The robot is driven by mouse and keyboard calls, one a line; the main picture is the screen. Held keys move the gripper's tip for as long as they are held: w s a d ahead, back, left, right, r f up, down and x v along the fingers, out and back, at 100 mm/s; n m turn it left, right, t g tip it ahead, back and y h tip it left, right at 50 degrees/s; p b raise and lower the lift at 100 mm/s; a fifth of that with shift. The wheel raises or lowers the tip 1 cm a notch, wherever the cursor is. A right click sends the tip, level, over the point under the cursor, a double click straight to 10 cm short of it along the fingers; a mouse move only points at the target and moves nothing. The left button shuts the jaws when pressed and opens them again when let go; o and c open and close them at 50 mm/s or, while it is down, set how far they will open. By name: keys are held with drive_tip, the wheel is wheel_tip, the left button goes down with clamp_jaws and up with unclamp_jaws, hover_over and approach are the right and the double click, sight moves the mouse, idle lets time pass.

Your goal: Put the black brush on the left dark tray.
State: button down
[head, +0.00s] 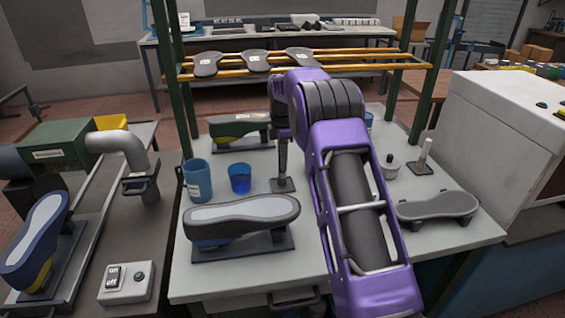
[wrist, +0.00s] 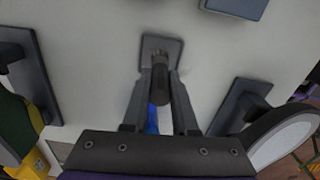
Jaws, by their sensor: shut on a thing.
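My gripper (head: 283,160) points down over the left dark tray (head: 284,187), a small square dark plate on the grey table. In the wrist view, the two fingers (wrist: 160,84) are shut on the black brush (wrist: 163,92), a dark cylinder held about upright. The brush's far end overlaps the left tray (wrist: 160,42) there; I cannot tell whether it touches. In the head view the brush is mostly hidden by the fingers. The right dark tray (head: 427,169) bears an upright white cylinder (head: 424,153).
A blue cup (head: 239,180) and a blue-grey mug (head: 197,181) stand left of my gripper. Shoe forms stand in front-left (head: 240,213) and behind (head: 240,123). A grey last (head: 437,206) lies at right. A yellow rack (head: 345,69) spans the back.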

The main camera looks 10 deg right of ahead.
drive_tip(key=shift+f, duration=0.25)
drive_tip(key=shift+f, duration=0.15)
drive_tip(key=c, duration=0.7)
unclamp_jaws()
wheel_tip(320, 180, up, 12)
drive_tip(key=shift+r+p, duration=0.15)
drive_tip(key=shift+p, duration=0.45)
